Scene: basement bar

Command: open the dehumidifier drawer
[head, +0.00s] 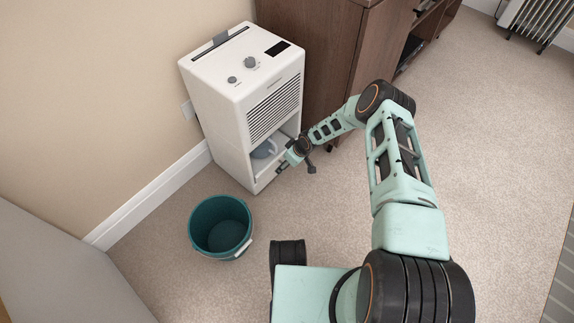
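The white dehumidifier (222,112) stands upright on the carpet against the wall. Its lower front has an opening with a rounded grey-blue item (263,149) inside. A white panel (264,172), which looks like the drawer front, is below and before that item. How far the drawer is out is hard to tell. My gripper (281,169) is at the right side of this lower front, close to the panel. The view is too small to show whether it touches the panel or whether its fingers are open or shut.
A teal bucket (221,226) stands on the carpet in front of the dehumidifier. A dark wooden cabinet (315,62) is close on its right. A white radiator (537,18) is at the far top right. Carpet at right is clear.

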